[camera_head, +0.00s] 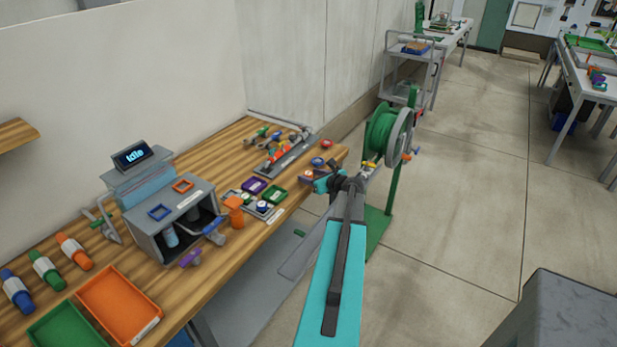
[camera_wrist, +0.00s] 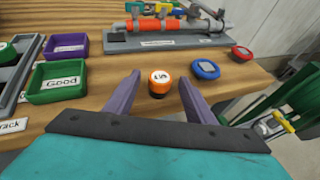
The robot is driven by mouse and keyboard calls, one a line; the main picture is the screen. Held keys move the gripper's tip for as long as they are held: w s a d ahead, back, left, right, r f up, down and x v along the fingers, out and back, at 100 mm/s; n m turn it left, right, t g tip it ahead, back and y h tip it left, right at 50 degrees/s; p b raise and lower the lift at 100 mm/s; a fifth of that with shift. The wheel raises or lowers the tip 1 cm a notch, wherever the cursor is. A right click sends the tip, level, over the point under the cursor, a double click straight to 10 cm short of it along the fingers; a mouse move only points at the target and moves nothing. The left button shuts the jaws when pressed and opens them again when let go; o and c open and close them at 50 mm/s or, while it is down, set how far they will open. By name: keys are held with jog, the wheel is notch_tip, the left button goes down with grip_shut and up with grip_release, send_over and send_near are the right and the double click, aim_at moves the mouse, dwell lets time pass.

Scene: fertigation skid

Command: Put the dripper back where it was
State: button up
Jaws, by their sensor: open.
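A small round dripper (camera_wrist: 160,78) with an orange top, a white label and a dark body stands upright on the wooden bench in the wrist view. My gripper (camera_wrist: 159,84) is open, its two purple fingers on either side of the dripper with visible gaps. In the head view my gripper (camera_head: 330,182) is at the bench's right end and hides the dripper. A blue disc (camera_wrist: 205,69) and a red disc (camera_wrist: 241,52) lie to the right. A grey rack (camera_wrist: 22,80) is at the left edge, partly out of view; its label is cut off.
A green bin (camera_wrist: 57,82) labelled Good and a purple bin (camera_wrist: 67,46) stand left of my gripper. A grey manifold stand (camera_wrist: 165,40) with an orange pipe is behind. A green hose reel (camera_head: 381,132) stands beside the bench end. Bare wood surrounds the dripper.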

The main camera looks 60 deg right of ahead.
jog(key=shift+c, duration=0.2)
jog(key=c, duration=1.2)
jog(key=shift+o, duration=0.2)
jog(key=shift+r, duration=0.15)
jog(key=shift+r+b, duration=0.6)
jog(key=shift+r, duration=0.5)
jog(key=s+a+r, duration=0.2)
jog(key=s+a, duration=0.7)
jog(key=s, duration=0.3)
jog(key=shift+s+a+r, duration=0.2)
jog(key=shift+a+r, duration=0.15)
jog(key=shift+a, duration=0.05)
jog(key=shift+f, duration=0.1)
